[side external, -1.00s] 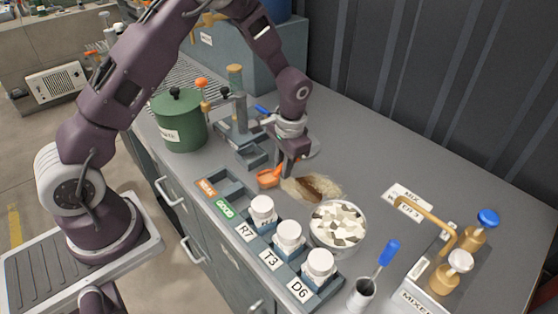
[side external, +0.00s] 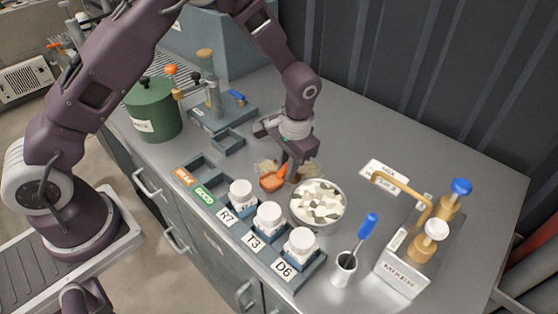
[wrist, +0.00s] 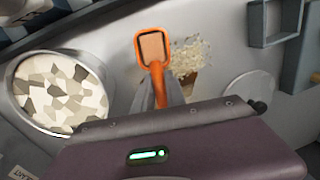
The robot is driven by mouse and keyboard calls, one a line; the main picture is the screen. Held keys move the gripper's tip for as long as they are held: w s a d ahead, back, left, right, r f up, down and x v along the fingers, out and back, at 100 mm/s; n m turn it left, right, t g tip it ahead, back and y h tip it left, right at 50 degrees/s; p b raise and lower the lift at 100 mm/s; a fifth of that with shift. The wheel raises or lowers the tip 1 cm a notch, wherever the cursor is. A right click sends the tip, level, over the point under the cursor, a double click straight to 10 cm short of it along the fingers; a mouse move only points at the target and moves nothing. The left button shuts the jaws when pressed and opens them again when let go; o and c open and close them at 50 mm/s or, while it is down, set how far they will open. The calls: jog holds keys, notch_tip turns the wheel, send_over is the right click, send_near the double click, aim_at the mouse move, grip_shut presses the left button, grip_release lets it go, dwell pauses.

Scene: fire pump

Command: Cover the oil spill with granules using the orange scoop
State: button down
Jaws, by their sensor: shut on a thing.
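My gripper (side external: 291,160) is shut on the handle of the orange scoop (side external: 272,179). In the wrist view the scoop (wrist: 154,47) points away from my gripper (wrist: 160,92); its inside looks tan, and I cannot tell whether that is granules. The oil spill shows as a brown patch (wrist: 189,84) beside the scoop, with pale granules (wrist: 187,56) over part of it. In the side view the scoop and fingers hide much of the spill, and granules (side external: 304,171) show around them. I cannot tell whether the scoop touches the bench.
A round bowl of white and grey-tan pieces (side external: 318,203) stands close to the scoop. White-capped jars (side external: 270,218) sit in a labelled rack. A cup with a blue-handled tool (side external: 344,268), the mixer (side external: 405,268) and a green pot (side external: 153,112) stand around. The bench's back right is clear.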

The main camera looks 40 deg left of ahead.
aim_at(246, 157)
jog(key=shift+s+d, duration=0.1)
jog(key=shift+d, duration=0.6)
jog(key=shift+s, duration=0.8)
jog(key=shift+s+a, duration=0.2)
jog(key=shift+s, duration=0.05)
jog(key=shift+a, duration=6.45)
jog(key=shift+a+r, duration=0.15)
notch_tip(246, 157, up, 8)
notch_tip(246, 157, down, 8)
jog(key=m, duration=0.2)
jog(key=shift+w+m+t+h, duration=0.1)
jog(key=shift+m+t+h, duration=0.2)
